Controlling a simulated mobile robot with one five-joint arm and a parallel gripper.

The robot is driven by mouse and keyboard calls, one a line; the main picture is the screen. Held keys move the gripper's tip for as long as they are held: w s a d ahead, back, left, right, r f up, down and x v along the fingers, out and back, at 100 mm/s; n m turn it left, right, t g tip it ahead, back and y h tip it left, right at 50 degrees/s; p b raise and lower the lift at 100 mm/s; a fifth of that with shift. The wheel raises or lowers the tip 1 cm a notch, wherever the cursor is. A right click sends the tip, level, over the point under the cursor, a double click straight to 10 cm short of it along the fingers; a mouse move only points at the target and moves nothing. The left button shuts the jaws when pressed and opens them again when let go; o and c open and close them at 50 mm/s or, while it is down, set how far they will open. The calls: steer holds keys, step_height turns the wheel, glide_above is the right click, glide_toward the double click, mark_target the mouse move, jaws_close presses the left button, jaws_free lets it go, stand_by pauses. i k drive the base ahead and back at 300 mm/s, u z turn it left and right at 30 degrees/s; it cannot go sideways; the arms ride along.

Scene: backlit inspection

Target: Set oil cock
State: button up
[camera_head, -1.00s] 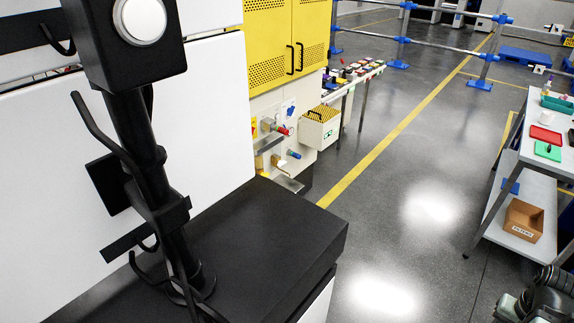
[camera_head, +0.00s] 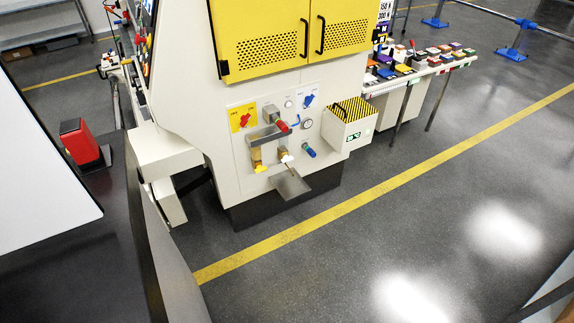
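A cream machine (camera_head: 178,100) with yellow doors carries a low panel of fittings in the middle of the view. A red-ended fitting (camera_head: 281,126) sticks out at the top centre. Below it are a brass fitting with a yellow handle (camera_head: 260,169), a fitting with a white part (camera_head: 286,157) and a blue-ended fitting (camera_head: 310,152). A yellow plate with a red switch (camera_head: 243,117) and a blue rotary handle (camera_head: 309,100) are higher up. The labels are too small to read, so I cannot tell which one is the oil cock. My gripper is not in view.
A metal chute (camera_head: 292,187) juts out below the fittings. A cream box with a striped top (camera_head: 348,125) stands out to their right. A dark worktop (camera_head: 60,265) with a red block (camera_head: 80,143) fills the left. Open floor (camera_head: 350,235) lies in front, crossed by a yellow line.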

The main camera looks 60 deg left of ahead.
mark_target(259, 169)
steer(key=i, duration=0.15)
steer(key=u, duration=2.5)
steer(key=i, duration=0.65)
steer(key=u, duration=0.1)
